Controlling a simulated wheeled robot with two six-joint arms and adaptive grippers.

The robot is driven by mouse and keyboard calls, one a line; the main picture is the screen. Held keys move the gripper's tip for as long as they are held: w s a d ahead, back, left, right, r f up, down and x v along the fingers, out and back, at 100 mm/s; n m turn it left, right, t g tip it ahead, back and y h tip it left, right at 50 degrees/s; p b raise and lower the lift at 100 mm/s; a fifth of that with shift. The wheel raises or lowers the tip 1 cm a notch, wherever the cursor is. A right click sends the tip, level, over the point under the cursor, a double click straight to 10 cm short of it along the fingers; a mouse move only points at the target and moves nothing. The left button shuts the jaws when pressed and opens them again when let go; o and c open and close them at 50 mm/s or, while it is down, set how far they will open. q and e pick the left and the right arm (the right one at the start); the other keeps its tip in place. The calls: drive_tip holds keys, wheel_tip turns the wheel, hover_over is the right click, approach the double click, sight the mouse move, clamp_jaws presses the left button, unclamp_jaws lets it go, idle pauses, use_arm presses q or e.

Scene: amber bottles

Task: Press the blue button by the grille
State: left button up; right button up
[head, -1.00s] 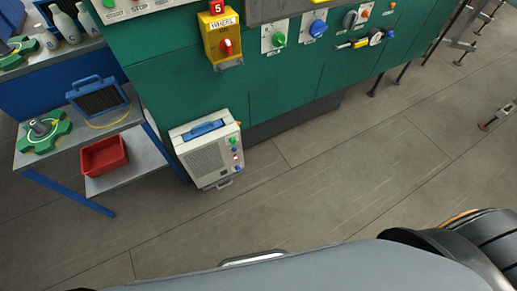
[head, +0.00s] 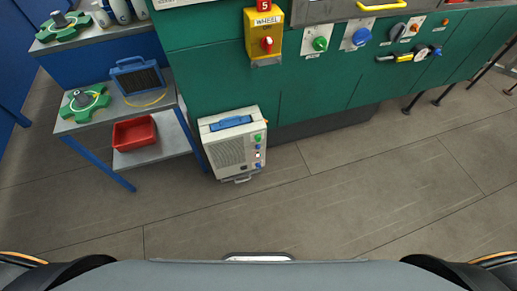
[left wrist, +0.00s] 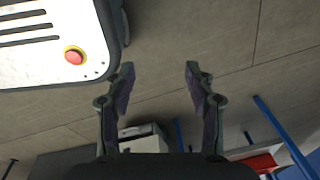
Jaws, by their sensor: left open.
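A cream box (head: 206,150) with a blue handle stands on the floor against the green cabinet in the head view. Its front has a dark grille (head: 229,153). A column of small controls runs to the right of the grille, with a green knob (head: 257,138) at the top and a blue button (head: 258,165) at the bottom. A pale box (left wrist: 143,140), apparently the same one, shows partly hidden low in the left wrist view. My left gripper (left wrist: 160,75) is open and empty, well away from the box. My right gripper is in neither view.
A grey shelf table (head: 155,152) with a red bin (head: 135,132) stands just left of the box. The green cabinet (head: 205,75) carries a yellow WHEEL switch (head: 265,35) and several knobs. The floor (head: 330,205) in front is clear.

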use_arm(q)
drive_tip(key=shift+s, duration=0.25)
clamp_jaws()
idle(1.0)
